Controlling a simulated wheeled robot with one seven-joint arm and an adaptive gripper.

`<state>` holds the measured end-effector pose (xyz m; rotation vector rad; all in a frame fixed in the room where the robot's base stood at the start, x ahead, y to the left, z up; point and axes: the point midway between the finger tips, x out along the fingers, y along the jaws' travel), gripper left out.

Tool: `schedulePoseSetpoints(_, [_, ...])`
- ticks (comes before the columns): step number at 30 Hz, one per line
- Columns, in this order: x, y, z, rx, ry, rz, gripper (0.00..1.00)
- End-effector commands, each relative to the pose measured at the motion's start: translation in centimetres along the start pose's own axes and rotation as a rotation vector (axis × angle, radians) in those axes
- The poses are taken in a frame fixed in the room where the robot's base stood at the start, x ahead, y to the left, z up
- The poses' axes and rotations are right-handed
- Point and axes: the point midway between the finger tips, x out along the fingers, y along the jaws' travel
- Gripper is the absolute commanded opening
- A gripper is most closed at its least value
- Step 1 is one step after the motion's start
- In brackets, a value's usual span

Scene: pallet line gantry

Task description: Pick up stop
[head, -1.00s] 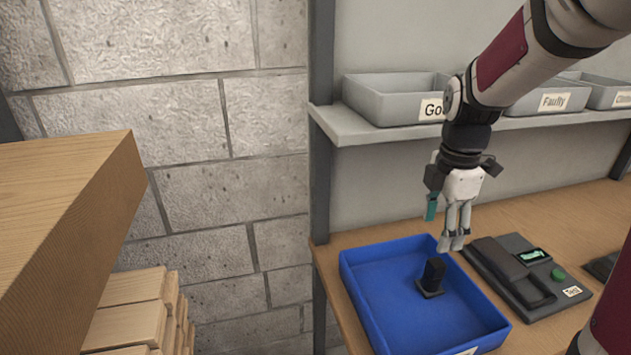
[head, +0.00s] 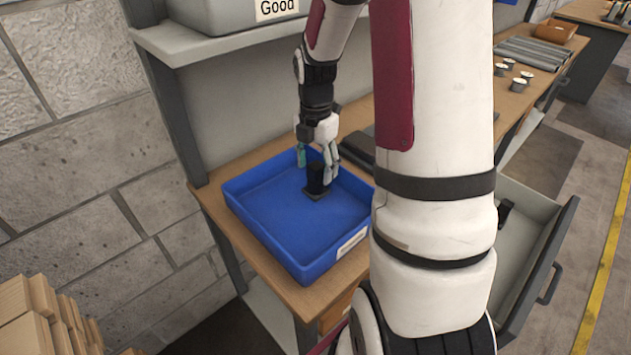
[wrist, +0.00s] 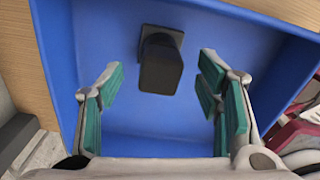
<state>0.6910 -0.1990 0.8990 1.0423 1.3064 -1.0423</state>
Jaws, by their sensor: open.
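The stop (head: 317,179) is a small black upright block on a flat black base. It stands in the blue tray (head: 262,241), toward its back right part in the head view. In the wrist view the stop (wrist: 160,62) shows ahead of and between the fingers. My gripper (head: 318,167) is open above the tray, close to the stop. In the wrist view its green-padded fingertips (wrist: 160,78) are spread wide, with blue tray floor showing between them and the stop. I cannot tell exactly how high the fingertips are.
The tray walls (head: 298,272) surround the stop. A dark device (head: 357,150) sits just right of the tray, partly hidden by my arm. A grey bin labelled Good (head: 215,14) is on the shelf above. An open drawer (head: 530,245) juts out at right.

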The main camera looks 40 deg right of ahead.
Motion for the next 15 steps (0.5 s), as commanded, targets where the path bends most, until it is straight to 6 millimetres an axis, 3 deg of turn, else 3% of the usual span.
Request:
schedulePoseSetpoints(9, [4.2,0.0,0.2,0.0,0.002,-0.002,0.59])
schedulePoseSetpoints(15, [5.1,0.0,0.2,0.0,0.001,-0.001,0.59])
